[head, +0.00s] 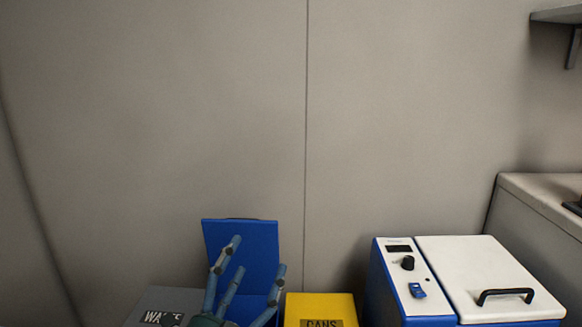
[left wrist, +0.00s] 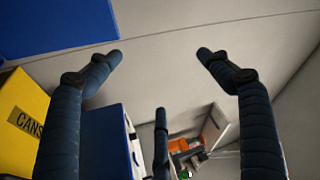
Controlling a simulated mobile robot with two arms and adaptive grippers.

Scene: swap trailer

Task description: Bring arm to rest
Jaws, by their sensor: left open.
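My left gripper (head: 255,260) is in the lower middle of the head view, in front of the raised blue panel (head: 255,236). Its three dark blue fingers are spread apart with nothing between them. In the left wrist view the left gripper (left wrist: 160,72) also shows open and empty. My right gripper is in neither view.
A grey bin (head: 150,303), partly lettered, stands left of the gripper, and a yellow CANS bin (head: 320,308) stands right. A blue and white box with a black handle (head: 485,270) is further right. Orange items (left wrist: 190,143) lie further off. The wall above is bare.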

